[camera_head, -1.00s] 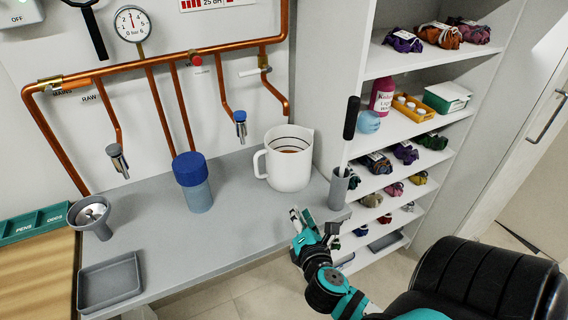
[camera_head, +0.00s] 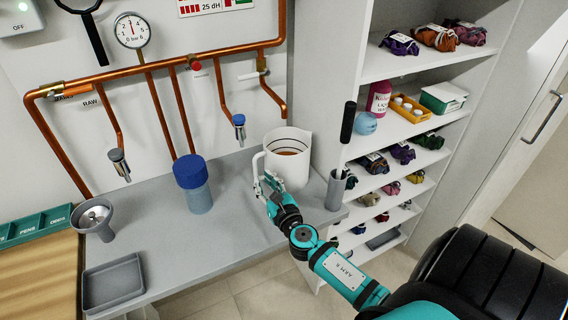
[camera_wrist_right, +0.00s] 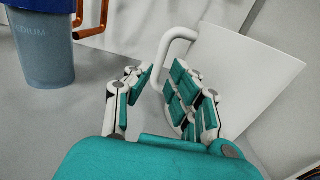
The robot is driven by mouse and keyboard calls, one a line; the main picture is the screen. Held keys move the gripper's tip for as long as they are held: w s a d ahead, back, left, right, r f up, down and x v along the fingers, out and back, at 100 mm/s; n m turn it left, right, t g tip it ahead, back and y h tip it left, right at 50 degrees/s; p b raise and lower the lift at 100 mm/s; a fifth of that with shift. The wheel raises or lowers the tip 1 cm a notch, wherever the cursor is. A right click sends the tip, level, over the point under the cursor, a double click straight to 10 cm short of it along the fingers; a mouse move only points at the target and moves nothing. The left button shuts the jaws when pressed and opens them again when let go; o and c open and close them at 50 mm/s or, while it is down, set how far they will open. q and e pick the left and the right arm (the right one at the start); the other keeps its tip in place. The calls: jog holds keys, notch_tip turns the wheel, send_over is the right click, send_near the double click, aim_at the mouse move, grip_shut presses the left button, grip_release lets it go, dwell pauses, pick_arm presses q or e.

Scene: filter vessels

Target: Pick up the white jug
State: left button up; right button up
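The white jug (camera_head: 291,174) stands upright on the grey counter below the copper pipes, with brownish contents visible inside. Its handle is on its left side. My right gripper (camera_head: 264,183) is at the handle, in front of the jug's lower left. In the right wrist view the jug (camera_wrist_right: 250,85) fills the right side, and its handle (camera_wrist_right: 180,34) curves down behind the fingers. The right gripper (camera_wrist_right: 160,82) has its fingers apart, with the lower handle close to the right-hand fingers. Whether they touch it I cannot tell. My left gripper is not in view.
A blue-lidded grey vessel (camera_head: 199,196) stands left of the jug. A grey cup (camera_head: 336,192) holding a black-handled tool stands to its right, beside the shelf unit (camera_head: 371,67). A funnel (camera_head: 95,217) and a grey tray (camera_head: 113,285) are at the left. The counter's middle is clear.

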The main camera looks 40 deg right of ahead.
aim_at(256, 168)
jog(key=x, duration=0.7)
jog(key=shift+s, duration=0.15)
grip_shut()
jog(key=shift+r, duration=0.2)
